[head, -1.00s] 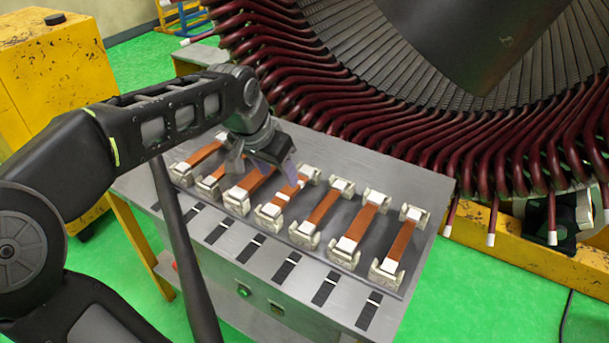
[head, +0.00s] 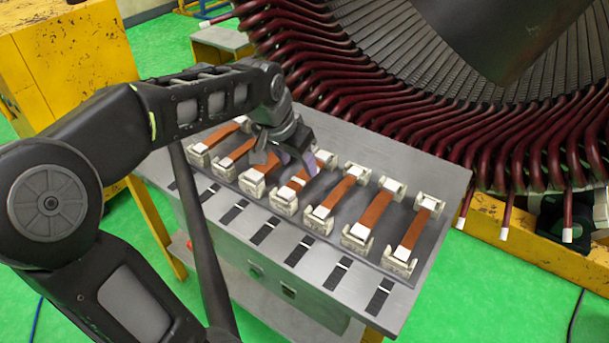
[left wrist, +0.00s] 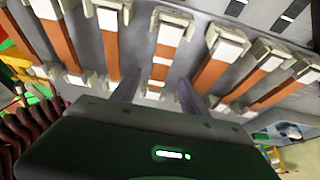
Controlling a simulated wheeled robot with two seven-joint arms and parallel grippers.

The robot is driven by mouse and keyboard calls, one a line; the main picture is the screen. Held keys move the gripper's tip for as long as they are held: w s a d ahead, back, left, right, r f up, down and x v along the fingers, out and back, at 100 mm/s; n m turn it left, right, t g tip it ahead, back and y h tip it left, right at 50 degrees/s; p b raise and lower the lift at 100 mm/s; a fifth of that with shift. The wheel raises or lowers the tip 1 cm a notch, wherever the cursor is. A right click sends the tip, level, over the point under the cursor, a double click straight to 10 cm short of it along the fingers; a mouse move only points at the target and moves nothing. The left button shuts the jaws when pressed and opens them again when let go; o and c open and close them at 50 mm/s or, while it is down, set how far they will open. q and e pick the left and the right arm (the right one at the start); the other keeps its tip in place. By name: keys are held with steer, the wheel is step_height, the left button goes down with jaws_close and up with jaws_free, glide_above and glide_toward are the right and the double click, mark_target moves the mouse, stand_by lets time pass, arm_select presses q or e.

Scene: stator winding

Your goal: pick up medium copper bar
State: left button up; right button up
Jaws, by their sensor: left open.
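Several copper bars lie in a row on the bench, each held by pale end blocks. One copper bar with a white band across its middle (head: 297,183) is near the centre of the row; it also shows in the left wrist view (left wrist: 166,52). No bar is marked as medium. My right gripper is not in view.
The grey bench (head: 448,180) has a row of black strips (head: 338,271) along its front. The large stator with dark red coil ends (head: 440,125) rises close behind it. A yellow cabinet (head: 75,55) stands at the left. Green floor lies free in front.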

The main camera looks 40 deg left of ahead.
mark_target(304, 174)
arm_select(q)
steer(key=x, duration=0.5)
steer(key=shift+w+a+p, duration=0.1)
steer(key=shift+p, duration=0.2)
jaws_close()
stand_by(0.6)
steer(key=shift+r, duration=0.1)
stand_by(0.8)
